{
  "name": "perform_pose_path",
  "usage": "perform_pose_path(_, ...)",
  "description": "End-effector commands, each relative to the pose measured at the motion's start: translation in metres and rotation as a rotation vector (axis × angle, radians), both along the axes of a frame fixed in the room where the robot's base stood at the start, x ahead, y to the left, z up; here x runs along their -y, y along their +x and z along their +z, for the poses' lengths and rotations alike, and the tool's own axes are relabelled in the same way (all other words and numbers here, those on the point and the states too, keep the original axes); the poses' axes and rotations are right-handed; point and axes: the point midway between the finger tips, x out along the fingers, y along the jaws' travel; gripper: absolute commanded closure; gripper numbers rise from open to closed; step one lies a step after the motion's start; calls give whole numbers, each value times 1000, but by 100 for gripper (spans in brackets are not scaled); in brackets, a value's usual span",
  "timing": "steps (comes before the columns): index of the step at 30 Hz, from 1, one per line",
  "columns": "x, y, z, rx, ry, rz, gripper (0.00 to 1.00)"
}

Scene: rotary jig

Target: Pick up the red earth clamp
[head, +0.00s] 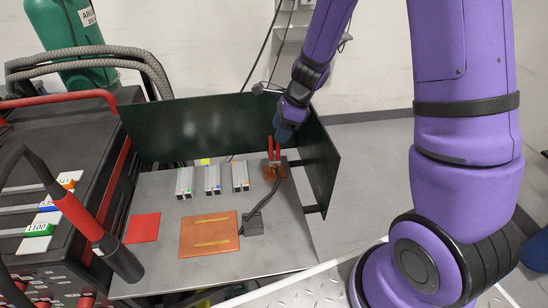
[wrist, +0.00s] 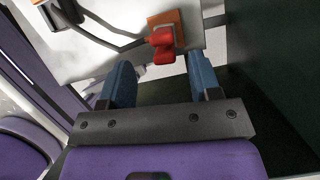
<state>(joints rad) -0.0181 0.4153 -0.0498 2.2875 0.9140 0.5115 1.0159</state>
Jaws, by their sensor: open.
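The red earth clamp (head: 271,152) stands upright on a small copper-coloured plate (head: 281,173) at the back right of the grey table in the head view. A dark cable runs from it to a dark block. In the wrist view the red clamp (wrist: 163,46) shows ahead of the fingers, near the middle, over the orange plate (wrist: 176,24). My gripper (wrist: 160,77) has its two blue fingers spread, with nothing between them. In the head view my gripper (head: 286,133) is right at the clamp's top and partly covers it; whether it touches cannot be told.
A dark green screen (head: 190,128) closes the table's back and right, close to my gripper. Several metal bars (head: 212,180) stand left of the clamp. A copper plate (head: 205,236), a red square (head: 143,228) and a dark block (head: 252,223) lie in front. A black machine (head: 60,160) stands left.

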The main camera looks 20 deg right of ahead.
Motion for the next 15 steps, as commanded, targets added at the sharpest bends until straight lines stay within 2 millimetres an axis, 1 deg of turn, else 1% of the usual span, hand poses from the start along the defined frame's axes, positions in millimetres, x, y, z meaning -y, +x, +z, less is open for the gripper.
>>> perform_pose_path(4,-2,2,-8,0,0,0,43)
perform_pose_path(12,-11,8,-41,-2,0,-1,43)
perform_pose_path(15,-15,9,-48,-1,0,1,43)
